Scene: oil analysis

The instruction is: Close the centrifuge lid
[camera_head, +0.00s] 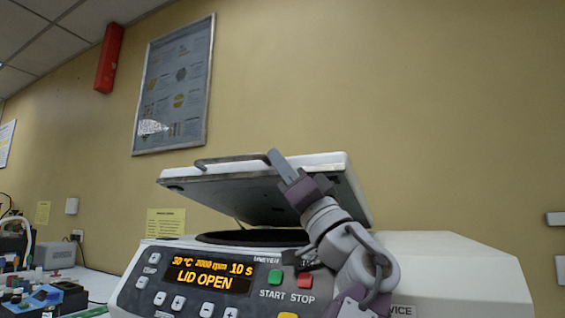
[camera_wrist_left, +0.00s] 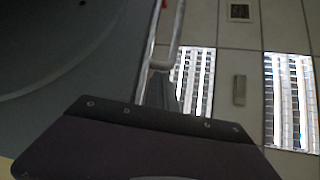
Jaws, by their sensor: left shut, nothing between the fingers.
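The centrifuge (camera_head: 450,270) is white, and its display reads LID OPEN. Its lid (camera_head: 335,163) is raised and tilted over the dark round bowl opening (camera_head: 255,237). A grey bar handle (camera_head: 228,160) runs along the lid's front edge. My left gripper (camera_head: 272,155) points up in front of the lid, its fingers shut and empty, with the tips by the handle's right end. I cannot tell whether they touch. In the left wrist view, a dark surface with a curved rim (camera_wrist_left: 60,55), apparently the lid's underside, fills the left. My right gripper is in neither view.
Small coloured items (camera_head: 40,295) crowd the bench at the left. A yellow note (camera_head: 166,222) and a framed poster (camera_head: 175,85) are on the wall behind. The space above the lid is clear.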

